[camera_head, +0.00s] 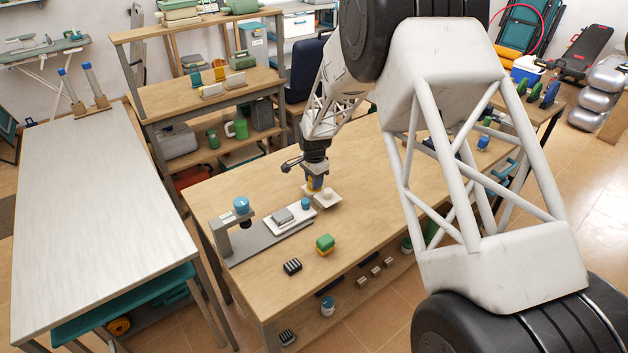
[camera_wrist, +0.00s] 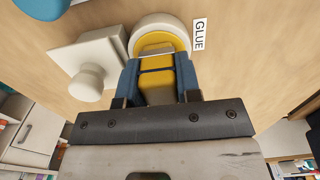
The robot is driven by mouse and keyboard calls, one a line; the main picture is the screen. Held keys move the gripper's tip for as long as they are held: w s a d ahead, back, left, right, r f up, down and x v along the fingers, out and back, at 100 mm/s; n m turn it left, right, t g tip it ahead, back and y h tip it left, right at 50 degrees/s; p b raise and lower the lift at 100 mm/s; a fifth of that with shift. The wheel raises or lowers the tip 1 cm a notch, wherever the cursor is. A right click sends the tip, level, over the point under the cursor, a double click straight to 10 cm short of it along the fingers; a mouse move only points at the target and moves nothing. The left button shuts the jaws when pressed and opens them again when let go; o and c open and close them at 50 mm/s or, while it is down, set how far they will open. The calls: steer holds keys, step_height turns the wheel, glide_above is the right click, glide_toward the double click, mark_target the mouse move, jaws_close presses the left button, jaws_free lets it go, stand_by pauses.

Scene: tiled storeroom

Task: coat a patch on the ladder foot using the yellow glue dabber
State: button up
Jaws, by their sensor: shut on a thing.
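The yellow glue dabber (camera_wrist: 157,85) is between the blue fingers of my gripper (camera_wrist: 160,75), which is shut on it. Its lower end is at a round white pot (camera_wrist: 146,22) beside a GLUE label; I cannot tell how deep it sits. In the head view my gripper (camera_head: 314,186) is low over the workbench, just behind a white square plate with a knob (camera_head: 328,197). A grey block (camera_head: 283,216) on a white tray (camera_head: 299,225) lies to the left; it may be the ladder foot, but I cannot tell surely.
A blue-topped piece (camera_head: 305,203) stands close to my gripper. A grey stand with a blue knob (camera_head: 241,205) is at the bench's left. A green-and-yellow block (camera_head: 325,243) and a dark ribbed block (camera_head: 292,266) lie in front.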

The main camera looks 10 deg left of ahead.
stand_by(0.3)
steer(key=shift+r, duration=3.45)
steer(key=shift+d, duration=0.15)
steer(key=w+d+f+n, duration=0.1)
steer(key=w+d+n, duration=0.1)
steer(key=d, duration=0.8)
steer(key=w+d+f+n, duration=0.1)
steer(key=w+d, duration=0.3)
steer(key=d, duration=0.6)
steer(key=w+d+f+n, duration=0.2)
steer(key=w+d+f, duration=0.1)
steer(key=d, duration=0.7)
steer(key=shift+d+n, duration=0.3)
steer(key=shift+a+r, duration=0.1)
